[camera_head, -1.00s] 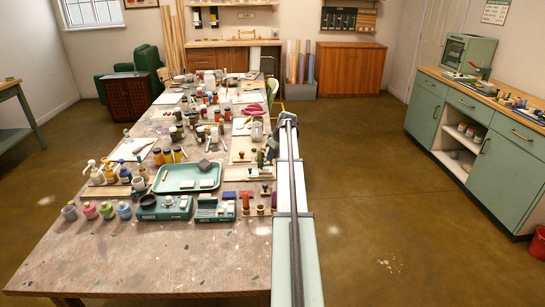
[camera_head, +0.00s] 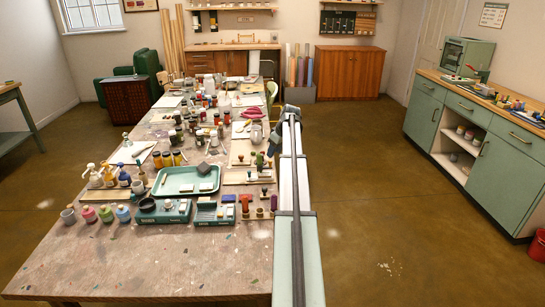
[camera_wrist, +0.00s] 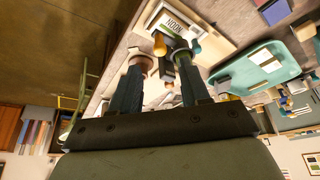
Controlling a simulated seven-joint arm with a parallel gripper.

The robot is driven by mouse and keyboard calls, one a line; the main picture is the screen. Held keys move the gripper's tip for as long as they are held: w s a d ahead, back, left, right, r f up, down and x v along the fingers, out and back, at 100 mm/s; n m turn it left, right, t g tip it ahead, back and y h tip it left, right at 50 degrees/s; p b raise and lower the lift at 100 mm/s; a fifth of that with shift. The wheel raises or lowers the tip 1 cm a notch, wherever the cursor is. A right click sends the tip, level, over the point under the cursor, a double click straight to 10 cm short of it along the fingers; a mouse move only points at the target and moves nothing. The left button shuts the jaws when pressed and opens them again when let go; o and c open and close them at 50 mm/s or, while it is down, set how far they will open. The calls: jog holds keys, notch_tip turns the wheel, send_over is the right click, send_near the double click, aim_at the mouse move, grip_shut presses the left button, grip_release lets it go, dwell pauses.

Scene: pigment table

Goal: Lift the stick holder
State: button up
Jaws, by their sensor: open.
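My gripper (camera_wrist: 160,66) is open, with two dark blue-green fingers spread apart and nothing held between them. In the head view my gripper (camera_head: 271,151) hangs at the right edge of the long worktable (camera_head: 150,262). I cannot tell which piece is the stick holder; the fingers and the arm hide part of this area.
A green tray (camera_head: 163,190) with white blocks lies left of the arm. Turquoise boxes (camera_head: 162,217) and paint jars crowd the near table. A board labelled NOON (camera_wrist: 172,24) lies by the fingers. The table's front is clear, and floor is free to the right.

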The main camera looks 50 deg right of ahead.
jog(key=v, duration=0.9)
dwell(0.3)
